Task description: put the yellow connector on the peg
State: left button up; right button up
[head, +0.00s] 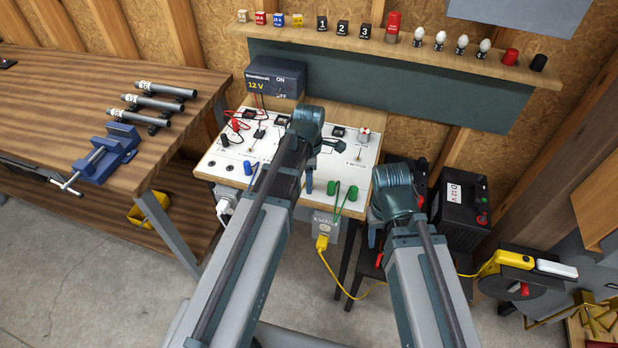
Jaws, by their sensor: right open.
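A yellow plug-like connector (322,243) sits at the white outlet box (325,222) under the front edge of the white panel, with a yellow cable hanging from it. A second yellow piece (505,261) lies on the cable reel at the right, so I cannot tell for sure which one the task means. I cannot make out a peg with certainty. My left gripper (320,152) is over the panel, largely hidden behind its wrist. My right gripper (396,200) is open, right of the panel and before the black battery; its fingers are mostly hidden.
The white panel (222,165) carries leads, switches and coloured posts. A 12 V supply (275,78) stands behind it. The battery (462,205) and cable reel (505,285) are at right. The wooden bench (60,85) holds a blue vise (108,153). A shelf (365,52) runs above.

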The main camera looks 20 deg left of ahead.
pick_arm(q)
jog(key=shift+r, duration=0.1)
notch_tip(320, 180, up, 14)
jog(key=p, duration=1.4)
jog(key=shift+f, duration=0.2)
jog(key=s+d+f+m+b, duration=0.1)
jog(key=s+d+m, duration=0.2)
jog(key=m, duration=0.5)
jog(key=s+d+f+m+b, duration=0.2)
jog(key=s+d+m, duration=0.2)
jog(key=s+m, duration=0.2)
jog(key=s+d+f+m+y+b, duration=0.1)
jog(key=s+m, duration=0.4)
jog(key=m, duration=0.6)
jog(key=d+b, duration=0.1)
jog(key=d, duration=0.1)
jog(key=shift+s+d+f, duration=0.15)
jog(key=shift+d+f, duration=0.15)
jog(key=shift+f, duration=0.05)
